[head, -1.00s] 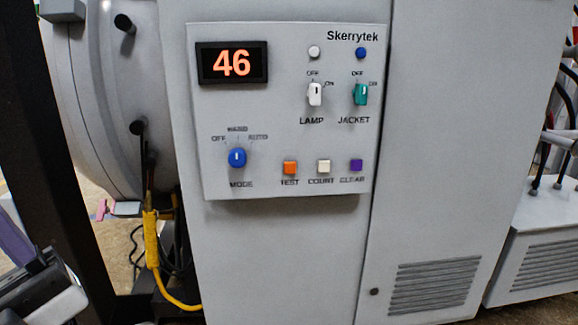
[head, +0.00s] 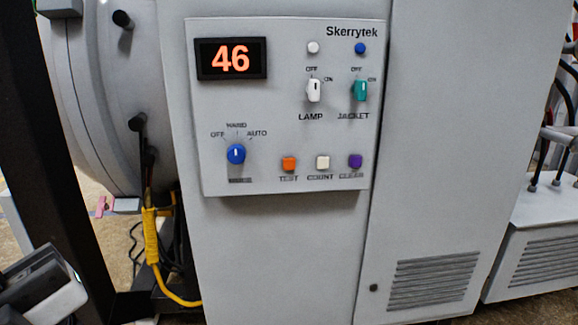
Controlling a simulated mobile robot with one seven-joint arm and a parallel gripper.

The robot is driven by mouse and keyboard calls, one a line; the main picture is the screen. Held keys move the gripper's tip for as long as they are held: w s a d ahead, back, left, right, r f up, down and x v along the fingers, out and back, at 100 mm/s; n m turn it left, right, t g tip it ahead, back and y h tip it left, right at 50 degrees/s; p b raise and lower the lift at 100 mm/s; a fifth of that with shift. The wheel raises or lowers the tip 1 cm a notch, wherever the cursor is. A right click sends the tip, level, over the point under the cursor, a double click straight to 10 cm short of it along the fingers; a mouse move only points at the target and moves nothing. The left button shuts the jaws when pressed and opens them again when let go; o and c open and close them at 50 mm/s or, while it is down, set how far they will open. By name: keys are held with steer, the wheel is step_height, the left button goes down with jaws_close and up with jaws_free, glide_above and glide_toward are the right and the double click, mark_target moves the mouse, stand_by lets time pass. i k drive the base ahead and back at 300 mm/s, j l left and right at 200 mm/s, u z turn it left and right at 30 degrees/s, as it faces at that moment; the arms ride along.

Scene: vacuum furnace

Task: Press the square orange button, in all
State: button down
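The square orange button (head: 289,163), labelled TEST, is in the lower row of the grey control panel (head: 270,115) in the head view. The white COUNT button (head: 323,162) and the purple CLEAR button (head: 355,161) stand to its right. The red display (head: 231,59) reads 46. Part of what looks like my gripper (head: 42,290) shows at the lower left edge, well apart from the panel. Its fingertips are not clear, so I cannot tell whether it is open or shut.
The blue MODE knob (head: 236,154) is left of the orange button. The white LAMP switch (head: 314,90) and green JACKET switch (head: 361,90) are above. A dark post (head: 50,150) and a yellow cable (head: 152,240) are at the left. The space before the panel is clear.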

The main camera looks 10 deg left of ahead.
mark_target(289, 164)
steer(key=i+j+u, duration=0.1)
steer(key=j+u, duration=0.2)
steer(key=u, duration=0.2)
steer(key=i+j+u, duration=0.15)
steer(key=j+u, duration=0.15)
steer(key=u, duration=0.2)
